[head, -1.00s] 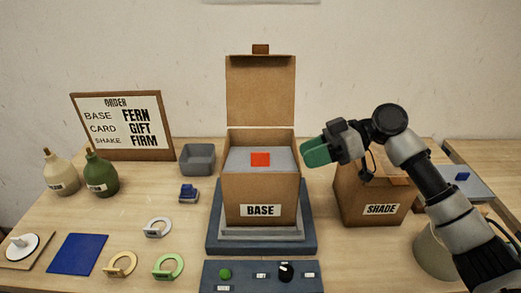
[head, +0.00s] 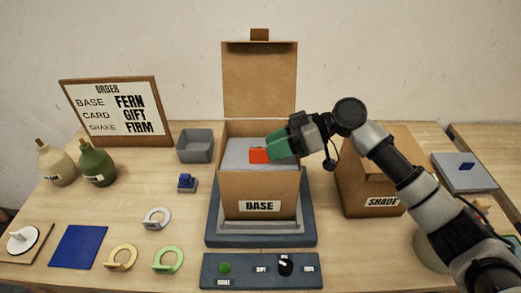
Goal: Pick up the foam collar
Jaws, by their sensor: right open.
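The foam collar (head: 237,157) appears to be the grey slab lying inside the open box labelled BASE (head: 236,199), just below its rim. A red tab (head: 258,156) stands out on its top. My right gripper (head: 274,146) has green fingers and reaches in from the right over the box. It is open. Its tips are at the tab's right side in the picture and cover part of the slab. I cannot tell whether they touch it. My left gripper is not in view.
The box lid (head: 259,80) stands upright behind. A closed SHADE box (head: 376,172) stands to the right, partly behind my arm. A control panel (head: 245,260) lies in front. Bottles, a grey bin (head: 194,147), coloured rings and a blue mat (head: 78,246) are on the left.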

